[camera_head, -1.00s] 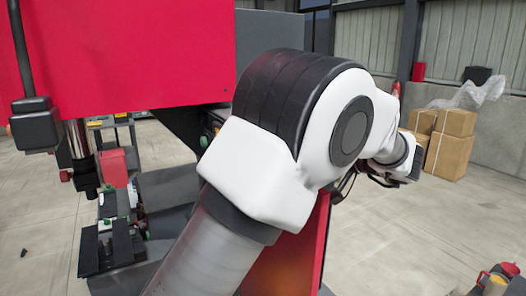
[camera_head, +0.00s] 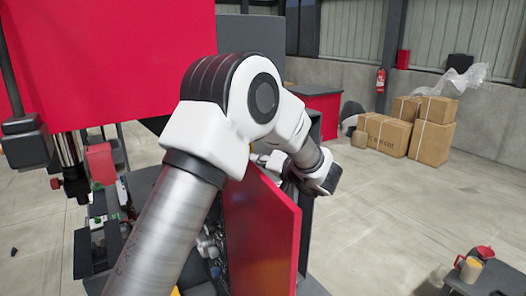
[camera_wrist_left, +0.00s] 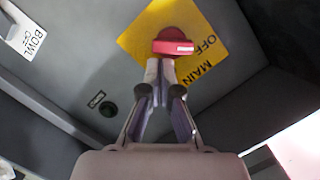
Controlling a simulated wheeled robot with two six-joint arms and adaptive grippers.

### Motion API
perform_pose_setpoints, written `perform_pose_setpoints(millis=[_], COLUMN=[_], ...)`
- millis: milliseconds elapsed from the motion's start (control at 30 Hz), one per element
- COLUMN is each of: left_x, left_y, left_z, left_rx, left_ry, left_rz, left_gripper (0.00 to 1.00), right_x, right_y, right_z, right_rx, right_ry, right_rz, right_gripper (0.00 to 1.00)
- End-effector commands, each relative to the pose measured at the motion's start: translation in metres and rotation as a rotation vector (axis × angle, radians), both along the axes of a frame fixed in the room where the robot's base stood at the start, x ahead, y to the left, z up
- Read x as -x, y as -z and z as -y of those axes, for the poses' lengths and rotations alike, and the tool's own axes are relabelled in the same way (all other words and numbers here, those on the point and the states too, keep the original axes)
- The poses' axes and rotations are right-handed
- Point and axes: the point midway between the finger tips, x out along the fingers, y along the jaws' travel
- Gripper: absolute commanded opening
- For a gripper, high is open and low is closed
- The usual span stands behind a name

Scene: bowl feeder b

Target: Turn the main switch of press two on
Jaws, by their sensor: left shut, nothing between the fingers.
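The main switch is a red rotary knob (camera_wrist_left: 172,42) on a yellow plate (camera_wrist_left: 140,38) marked MAIN and OFF, in the left wrist view. Its handle bar lies across the picture, with the pale-marked end toward the word OFF. My left gripper (camera_wrist_left: 160,72) is shut and empty, its fingertips right at the knob's lower edge; I cannot tell whether they touch it. In the head view my left arm reaches over the open red cabinet door (camera_head: 265,235); the switch is hidden there and the left gripper is mostly hidden. My right gripper is not in view.
A BOWL OFF label (camera_wrist_left: 28,35) and a small black round fitting (camera_wrist_left: 109,109) are on the grey panel. The red press housing (camera_head: 110,60) stands at left. Cardboard boxes (camera_head: 432,130) stand at the back right. A small table (camera_head: 492,280) is at lower right. Open floor lies between.

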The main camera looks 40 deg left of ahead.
Motion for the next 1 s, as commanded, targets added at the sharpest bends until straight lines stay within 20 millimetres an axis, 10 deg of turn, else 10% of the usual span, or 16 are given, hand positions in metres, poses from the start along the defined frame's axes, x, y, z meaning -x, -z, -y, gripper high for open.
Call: perform_pose_setpoints(millis=[1000], left_x=[-0.0012], left_y=[0.0039], left_z=[0.0054], left_rx=[-0.03], left_ry=[0.0], left_rz=[-0.105], left_gripper=[0.0], right_x=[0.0], right_y=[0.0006], right_z=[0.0], right_rx=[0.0], right_ry=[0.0], right_rz=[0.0], right_gripper=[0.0])
